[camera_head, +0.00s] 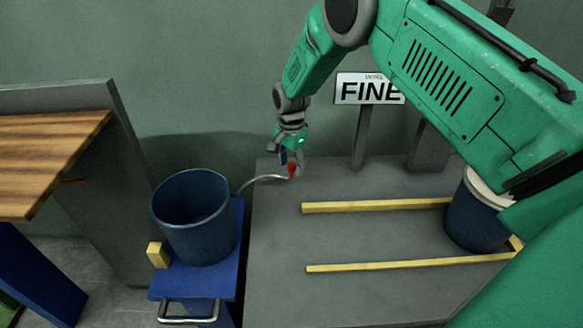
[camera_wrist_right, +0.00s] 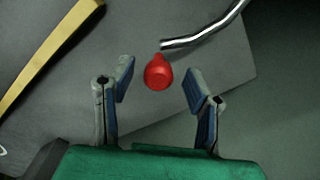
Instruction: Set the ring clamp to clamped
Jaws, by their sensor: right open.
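The ring clamp's lever is a curved metal rod (camera_head: 258,180) with a red knob (camera_head: 292,171) at its end. It rises from behind the blue bucket (camera_head: 195,222) and reaches right over the grey table. My right gripper (camera_head: 290,165) is at the knob. In the right wrist view the red knob (camera_wrist_right: 158,73) sits between the open fingers of the right gripper (camera_wrist_right: 158,88), with a gap on each side. The metal rod (camera_wrist_right: 205,32) runs off to the upper right there. The ring itself cannot be made out. My left gripper is not in view.
The bucket stands on a blue stand with a metal handle (camera_head: 188,319) and a yellow block (camera_head: 158,255). Two yellow rails (camera_head: 375,206) lie on the grey table (camera_head: 345,295). Another blue bucket (camera_head: 475,222) stands at right. A sign reading FINE (camera_head: 368,90) stands behind.

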